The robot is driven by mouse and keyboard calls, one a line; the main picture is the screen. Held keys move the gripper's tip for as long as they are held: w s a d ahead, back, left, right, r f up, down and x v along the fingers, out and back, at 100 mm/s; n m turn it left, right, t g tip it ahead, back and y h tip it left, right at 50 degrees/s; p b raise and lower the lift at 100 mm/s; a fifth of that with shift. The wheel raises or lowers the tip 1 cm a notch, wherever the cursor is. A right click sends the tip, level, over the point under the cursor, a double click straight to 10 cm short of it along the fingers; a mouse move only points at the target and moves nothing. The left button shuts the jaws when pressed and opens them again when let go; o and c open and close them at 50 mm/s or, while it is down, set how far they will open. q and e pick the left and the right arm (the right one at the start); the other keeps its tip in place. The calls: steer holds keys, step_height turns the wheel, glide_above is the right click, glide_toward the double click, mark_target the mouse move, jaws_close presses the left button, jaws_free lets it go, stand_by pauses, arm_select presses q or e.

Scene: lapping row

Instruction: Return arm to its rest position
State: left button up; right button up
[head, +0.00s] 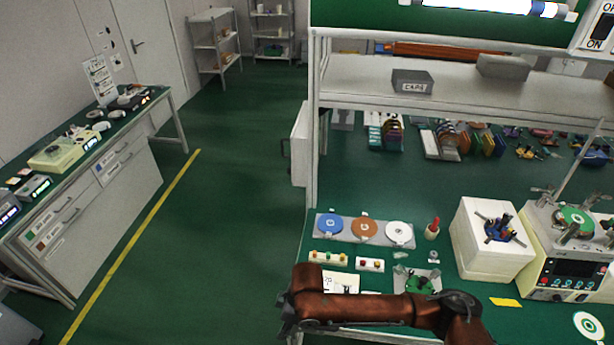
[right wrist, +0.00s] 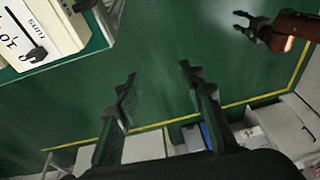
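My right arm (head: 370,308), copper-coloured, reaches across the bottom of the head view from the right, in front of the bench's near edge. Its dark left end is partly cut off from clear view, and the fingers cannot be made out there. In the right wrist view, my right gripper (right wrist: 158,72) has its two dark fingers spread wide apart. Nothing is between them but green floor seen below. My left gripper (right wrist: 240,22) shows at the top right of the right wrist view, dark on a copper arm. Its fingers look apart and empty. It is outside the head view.
The bench (head: 318,232) holds coloured discs on a grey plate (head: 347,241), a white box (head: 480,270) and a lapping machine (head: 565,280). A shelf (head: 350,75) hangs above. Open green floor (head: 225,240) lies left, with a yellow line (head: 130,246) and side bench (head: 125,185).

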steer(key=d+f+m+t+y, duration=0.25)
steer(key=d+m+t, duration=0.25)
steer(key=d+m, duration=0.85)
steer(key=s+d+f+m+h, duration=0.1)
steer(key=s+d+f+h, duration=0.1)
steer(key=s+d, duration=0.55)
steer(key=s+d+f+m+g+h, duration=0.15)
steer(key=s+d, duration=0.25)
steer(key=d, duration=0.7)
steer(key=s+d+f+t+h, duration=0.1)
steer(key=s+d+f+h, duration=0.3)
steer(key=d, duration=0.6)
step_height(320, 180, down, 29)
steer(key=s+a+g+y+b, duration=0.1)
steer(key=s+g+b, duration=0.1)
steer(key=b, duration=0.1)
steer(key=s+f+n+g+b, duration=0.1)
steer(key=s+f+b, duration=0.2)
steer(key=s+f, duration=1.7)
step_height(320, 180, down, 3)
steer(key=shift+s+a+r+y, duration=0.1)
steer(key=shift+s+a+y, duration=0.05)
steer(key=shift+s+y, duration=0.2)
